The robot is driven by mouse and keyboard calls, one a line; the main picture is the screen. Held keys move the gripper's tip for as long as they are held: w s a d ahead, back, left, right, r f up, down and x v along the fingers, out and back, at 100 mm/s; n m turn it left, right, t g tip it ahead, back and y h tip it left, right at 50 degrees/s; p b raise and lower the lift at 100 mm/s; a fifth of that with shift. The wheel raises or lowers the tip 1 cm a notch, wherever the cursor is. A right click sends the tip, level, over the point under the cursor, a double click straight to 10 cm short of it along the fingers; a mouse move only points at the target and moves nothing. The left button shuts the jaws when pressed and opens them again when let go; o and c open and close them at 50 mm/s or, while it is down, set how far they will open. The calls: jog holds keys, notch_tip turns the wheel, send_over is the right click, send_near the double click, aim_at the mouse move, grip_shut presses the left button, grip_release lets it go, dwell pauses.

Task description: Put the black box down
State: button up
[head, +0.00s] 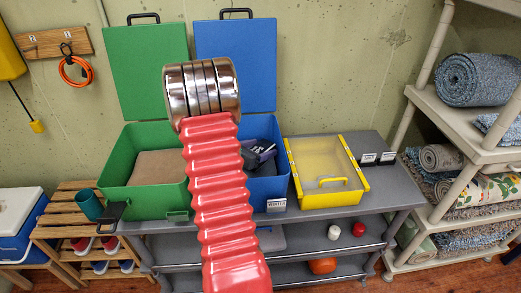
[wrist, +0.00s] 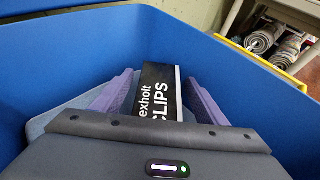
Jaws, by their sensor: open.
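The black box (wrist: 162,95), with white "exholt CLIPS" lettering and a white edge, is inside the blue bin (wrist: 62,62) in the wrist view. My gripper (wrist: 160,77) is open, with one purple finger on each side of the box. I cannot tell whether the box rests on the bin's floor, as its lower part is hidden behind my gripper's body. In the head view the blue bin (head: 269,192) stands on the grey cart with its lid raised, and my gripper (head: 262,152) is down in it, partly hidden by my arm.
A green bin (head: 145,204) with its lid up stands left of the blue one. A yellow case (head: 330,200) with a clear top stands right of it. A shelf of rolled rugs (head: 480,80) is further right.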

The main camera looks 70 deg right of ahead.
jog(key=v, duration=1.2)
dwell(0.7)
jog(key=w+a+r+m+t+y, duration=0.25)
jog(key=a+r+m, duration=0.2)
jog(key=a, duration=0.55)
jog(key=w+a+r+m+t+y, duration=0.1)
jog(key=w+a+r+m, duration=0.3)
jog(key=a, duration=0.6)
jog(key=s+a+r+m+t+y, duration=0.1)
jog(key=a+r+m+t+y, duration=0.1)
jog(key=a, duration=0.8)
jog(key=s+a+r+m+t+y, duration=0.1)
jog(key=a+y, duration=0.3)
jog(key=a, duration=0.5)
jog(key=s+a+r+m+t+y, duration=0.1)
jog(key=a+r+m+t+y, duration=0.2)
jog(key=a, duration=0.7)
jog(key=shift+a+r, duration=0.35)
jog(key=shift+c, duration=0.3)
